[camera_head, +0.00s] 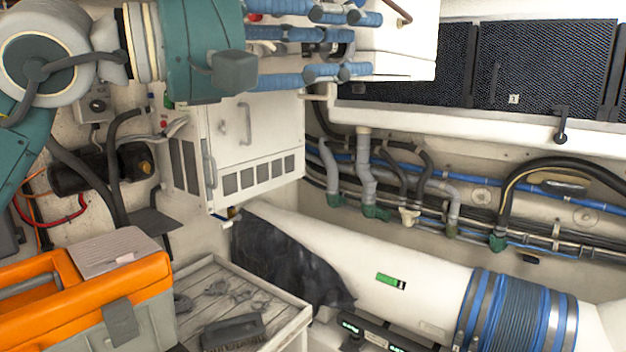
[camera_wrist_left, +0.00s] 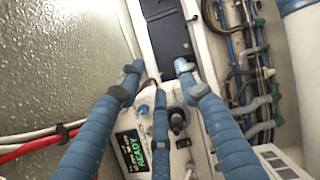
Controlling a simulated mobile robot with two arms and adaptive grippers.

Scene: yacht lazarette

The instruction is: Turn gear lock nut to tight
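My left gripper (camera_head: 350,44) comes in at the top of the head view, its blue fingers in front of a white box (camera_head: 398,50). In the left wrist view my left gripper (camera_wrist_left: 159,76) has its fingers spread apart with nothing held between them. Beyond the fingers is a white panel with a dark knob (camera_wrist_left: 178,121), a small blue knob (camera_wrist_left: 143,109) and a green-lit READY display (camera_wrist_left: 132,150). I cannot tell whether the dark knob is the gear lock nut. The middle finger passes in front of the panel, close to the dark knob. My right gripper is not in view.
A white cabinet (camera_head: 253,135) stands below the left gripper. Pipes and hoses (camera_head: 365,165) line the wall at right, above a large white duct (camera_head: 430,287). An orange toolbox (camera_head: 75,300) and a wooden tray (camera_head: 215,285) with a brush (camera_head: 232,331) are at lower left.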

